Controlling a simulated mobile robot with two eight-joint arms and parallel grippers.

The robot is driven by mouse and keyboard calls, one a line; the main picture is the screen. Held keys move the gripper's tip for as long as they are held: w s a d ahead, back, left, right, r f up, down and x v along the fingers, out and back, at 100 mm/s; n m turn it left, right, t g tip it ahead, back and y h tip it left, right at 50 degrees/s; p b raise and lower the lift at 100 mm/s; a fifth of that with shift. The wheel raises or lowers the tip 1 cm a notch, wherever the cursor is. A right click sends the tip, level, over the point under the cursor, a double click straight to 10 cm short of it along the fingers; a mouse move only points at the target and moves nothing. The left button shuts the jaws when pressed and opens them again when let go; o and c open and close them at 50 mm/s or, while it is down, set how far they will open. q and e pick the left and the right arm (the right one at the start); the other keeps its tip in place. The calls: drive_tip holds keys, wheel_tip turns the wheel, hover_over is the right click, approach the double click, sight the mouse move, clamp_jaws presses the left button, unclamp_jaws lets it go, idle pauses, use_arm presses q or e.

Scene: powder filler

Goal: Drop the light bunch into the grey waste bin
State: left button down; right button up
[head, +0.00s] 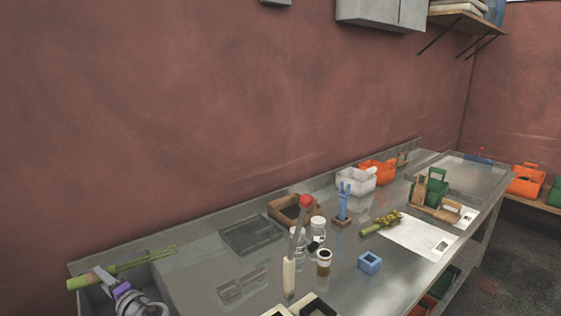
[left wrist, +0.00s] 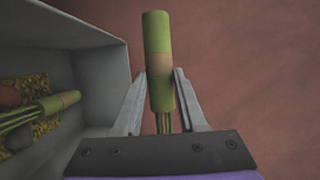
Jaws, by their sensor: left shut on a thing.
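The light bunch (head: 140,263), thin green stalks with a pale green wrapped end, is held by my left gripper (head: 103,277) at the far left of the head view. In the left wrist view the bunch (left wrist: 159,35) stands between the two fingers of my left gripper (left wrist: 161,78), which touch it on both sides. The grey waste bin (left wrist: 95,62) is to the left of the fingers in that view, and the bunch is beside its opening. In the bin lies another green bunch (left wrist: 48,105) on yellowish bits. My right gripper is not in view.
The metal bench (head: 190,285) runs along the red wall. Another bunch (head: 381,222) lies near a white sheet (head: 415,238). A red-topped tool (head: 291,270), jars (head: 318,232) and a blue block (head: 369,262) stand mid-bench. Orange (head: 378,171) and green carriers stand farther right.

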use_arm(q)
wheel_tip(320, 180, down, 4)
drive_tip(key=shift+s+r+b, duration=0.1)
drive_tip(key=shift+b, duration=0.6)
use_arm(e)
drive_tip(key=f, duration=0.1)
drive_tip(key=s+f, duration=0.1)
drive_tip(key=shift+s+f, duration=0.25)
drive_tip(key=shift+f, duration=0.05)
use_arm(q)
drive_tip(key=shift+c, duration=2)
unclamp_jaws()
wheel_tip(320, 180, up, 10)
drive_tip(key=shift+p, duration=0.45)
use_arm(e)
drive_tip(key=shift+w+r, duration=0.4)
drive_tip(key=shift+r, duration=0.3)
